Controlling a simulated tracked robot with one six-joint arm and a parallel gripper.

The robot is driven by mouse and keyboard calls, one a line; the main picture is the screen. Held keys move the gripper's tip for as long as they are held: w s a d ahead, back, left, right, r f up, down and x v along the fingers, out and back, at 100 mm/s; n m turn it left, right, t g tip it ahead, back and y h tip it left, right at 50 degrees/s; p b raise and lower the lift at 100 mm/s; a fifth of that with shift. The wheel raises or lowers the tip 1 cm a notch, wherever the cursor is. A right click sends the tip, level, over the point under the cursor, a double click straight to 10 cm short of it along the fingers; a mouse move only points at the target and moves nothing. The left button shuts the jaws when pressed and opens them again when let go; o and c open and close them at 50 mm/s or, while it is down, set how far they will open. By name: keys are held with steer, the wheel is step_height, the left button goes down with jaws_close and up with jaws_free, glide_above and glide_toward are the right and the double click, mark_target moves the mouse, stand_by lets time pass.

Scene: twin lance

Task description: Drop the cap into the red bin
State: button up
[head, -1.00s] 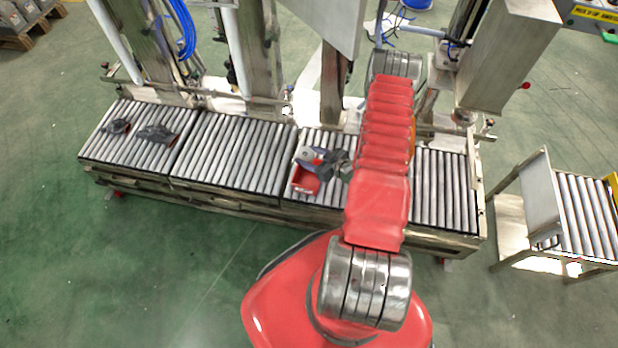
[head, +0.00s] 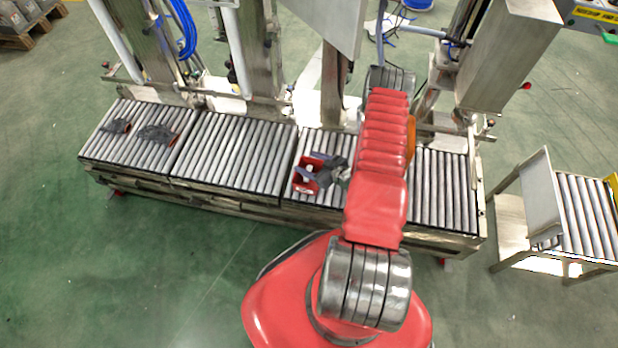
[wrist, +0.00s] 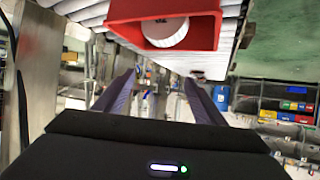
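The red bin (head: 298,187) stands on the right-hand part of the roller conveyor in the head view. The wrist view shows the bin (wrist: 120,12) close up at the top, with the white round cap (wrist: 165,33) within its red walls. My gripper (head: 304,173) is at the bin in the head view, its bluish fingers spread. In the wrist view my gripper (wrist: 157,80) has its two fingers wide apart with nothing between them. Part of the bin is cut off by the frame's top edge.
The conveyor's middle rollers (head: 232,150) are clear. Dark lumpy things (head: 157,134) lie on its left section. Metal posts (head: 250,60) and a large steel box (head: 510,50) rise behind it. A small roller stand (head: 580,215) is at the right.

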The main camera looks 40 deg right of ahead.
steer(key=shift+o, duration=1.1)
steer(key=v, duration=1.3)
steer(key=shift+s, duration=0.35)
steer(key=shift+r, duration=0.15)
